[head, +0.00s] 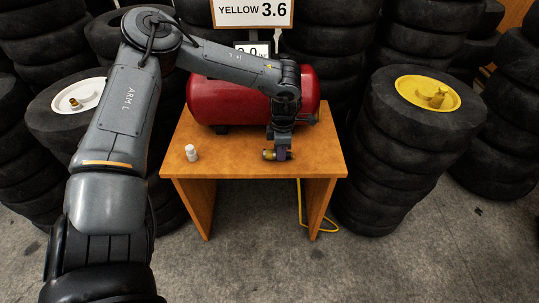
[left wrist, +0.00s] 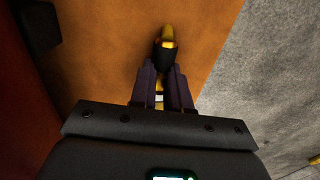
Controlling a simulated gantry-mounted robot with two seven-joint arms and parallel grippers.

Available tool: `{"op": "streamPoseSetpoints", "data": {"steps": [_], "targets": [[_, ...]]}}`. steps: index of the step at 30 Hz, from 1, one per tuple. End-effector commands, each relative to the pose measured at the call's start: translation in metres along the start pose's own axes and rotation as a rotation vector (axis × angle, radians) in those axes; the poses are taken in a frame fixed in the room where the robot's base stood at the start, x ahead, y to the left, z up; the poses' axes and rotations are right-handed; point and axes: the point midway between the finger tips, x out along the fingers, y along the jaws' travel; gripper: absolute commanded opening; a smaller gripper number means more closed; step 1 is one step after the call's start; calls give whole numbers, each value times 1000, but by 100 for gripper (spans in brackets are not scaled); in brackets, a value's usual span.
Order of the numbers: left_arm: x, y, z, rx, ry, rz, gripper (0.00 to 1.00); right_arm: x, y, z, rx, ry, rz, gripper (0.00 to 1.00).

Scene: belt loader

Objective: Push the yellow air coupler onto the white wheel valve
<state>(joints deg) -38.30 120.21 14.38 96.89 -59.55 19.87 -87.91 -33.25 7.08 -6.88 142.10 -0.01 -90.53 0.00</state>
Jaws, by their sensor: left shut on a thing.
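The yellow air coupler (head: 267,155) is at the front right of the wooden table, yellow and dark. It also shows in the left wrist view (left wrist: 167,44), where it has a yellow tip and a black body. My left gripper (head: 283,154) points down and is shut on the coupler, with one finger on each side in the left wrist view (left wrist: 164,82). I cannot tell whether the coupler touches the table. The white wheel (head: 91,91) lies in a tyre at the left, with its brass-coloured valve (head: 74,103) standing up. My right gripper is out of view.
A red air tank (head: 225,100) lies on the back of the wooden table (head: 232,164). A small white cap-like bottle (head: 192,153) stands at the table's front left. A yellow wheel (head: 412,87) lies on the right tyre stack. A yellow hose (head: 302,205) hangs below the table.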

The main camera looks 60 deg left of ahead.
Motion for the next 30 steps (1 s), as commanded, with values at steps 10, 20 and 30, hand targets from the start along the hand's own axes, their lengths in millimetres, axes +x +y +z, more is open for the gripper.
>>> {"op": "streamPoseSetpoints", "data": {"steps": [10,20,30], "targets": [[-13,0,0,0,0,1,0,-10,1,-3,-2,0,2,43],[-33,0,0,0,0,1,0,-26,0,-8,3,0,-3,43],[-53,0,0,0,-1,1,0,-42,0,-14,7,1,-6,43]]}}
